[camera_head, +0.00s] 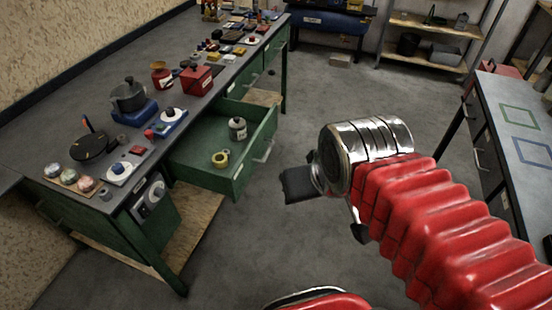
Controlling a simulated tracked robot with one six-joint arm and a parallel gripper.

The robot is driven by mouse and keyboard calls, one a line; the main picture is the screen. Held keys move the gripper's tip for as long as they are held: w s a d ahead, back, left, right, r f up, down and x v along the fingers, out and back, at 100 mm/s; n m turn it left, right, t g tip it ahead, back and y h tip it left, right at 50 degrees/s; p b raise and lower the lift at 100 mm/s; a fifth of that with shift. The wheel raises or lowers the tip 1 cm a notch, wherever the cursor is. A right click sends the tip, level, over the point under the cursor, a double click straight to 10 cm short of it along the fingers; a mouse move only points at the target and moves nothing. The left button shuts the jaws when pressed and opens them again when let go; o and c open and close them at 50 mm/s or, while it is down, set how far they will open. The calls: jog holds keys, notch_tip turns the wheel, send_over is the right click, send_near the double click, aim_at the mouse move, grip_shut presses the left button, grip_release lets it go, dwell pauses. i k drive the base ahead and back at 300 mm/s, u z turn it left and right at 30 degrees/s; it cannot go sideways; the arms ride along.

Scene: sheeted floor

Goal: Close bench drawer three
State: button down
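A green bench drawer (208,184) is pulled well out of the left workbench (66,128). Its pale handle (265,152) is on the front panel, facing my arm. A yellow ring (221,159) and a grey pot-like item (237,128) lie inside. I cannot read a number on the drawer. My gripper (329,209) is to the right of the drawer front, apart from it, above the floor. Its two dark fingers are spread, with nothing seen between them. My silver wrist and red sleeved arm hide part of the floor.
Other green drawers (242,85) farther along the bench look shut. The benchtop holds a red box (196,80), a dark pot (128,95) and many small items. A second bench (515,118) stands at right, shelves (425,40) at the back.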

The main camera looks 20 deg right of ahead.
aim_at(191, 161)
jog(key=i, duration=0.95)
jog(key=u, duration=0.05)
